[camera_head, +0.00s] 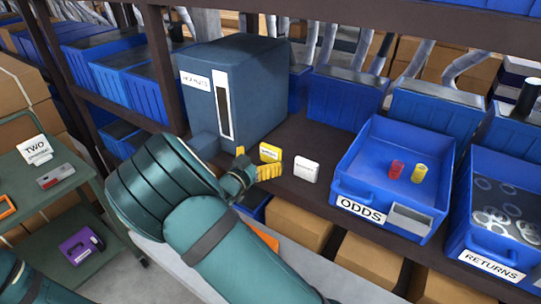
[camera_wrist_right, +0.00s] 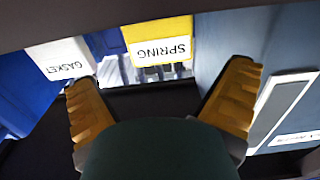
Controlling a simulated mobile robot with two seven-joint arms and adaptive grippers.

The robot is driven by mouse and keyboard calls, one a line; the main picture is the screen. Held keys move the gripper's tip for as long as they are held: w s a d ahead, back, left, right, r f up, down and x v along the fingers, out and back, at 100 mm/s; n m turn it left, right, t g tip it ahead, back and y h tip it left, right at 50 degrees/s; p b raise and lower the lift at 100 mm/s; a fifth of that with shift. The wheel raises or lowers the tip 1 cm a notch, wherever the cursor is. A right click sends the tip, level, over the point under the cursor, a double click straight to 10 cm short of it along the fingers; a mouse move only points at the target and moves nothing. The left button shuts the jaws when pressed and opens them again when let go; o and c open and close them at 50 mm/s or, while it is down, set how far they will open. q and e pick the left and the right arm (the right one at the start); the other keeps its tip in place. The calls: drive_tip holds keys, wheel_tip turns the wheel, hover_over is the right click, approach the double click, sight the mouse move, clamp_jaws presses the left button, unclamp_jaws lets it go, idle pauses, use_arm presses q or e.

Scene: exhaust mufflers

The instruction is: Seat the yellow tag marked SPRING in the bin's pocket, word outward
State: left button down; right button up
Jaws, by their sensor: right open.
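The yellow tag (camera_head: 270,151) stands on the dark shelf just beyond my right gripper (camera_head: 257,163). In the right wrist view the yellow tag (camera_wrist_right: 157,32) reads SPRING, upside down in the picture. My right gripper (camera_wrist_right: 160,95) is open there, its yellow fingers wide apart, with nothing between them; the tag lies ahead of the gap. The blue ODDS bin (camera_head: 348,186) stands on the shelf to the right. A grey pocket (camera_head: 410,219) is on its front, right of the ODDS label. My left gripper is out of frame.
A white tag (camera_head: 306,170) stands right of the yellow one; it reads GASKET in the right wrist view (camera_wrist_right: 60,58). A tall blue-grey box (camera_head: 255,85) stands behind and left. Red and yellow cylinders sit in the ODDS bin. The RETURNS bin (camera_head: 488,250) is farther right.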

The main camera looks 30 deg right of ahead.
sight(269, 149)
drive_tip(key=x, duration=0.5)
drive_tip(key=shift+w+r, duration=0.1)
drive_tip(key=shift+r, duration=0.15)
drive_tip(key=c, duration=1.1)
drive_tip(key=shift+a, duration=0.1)
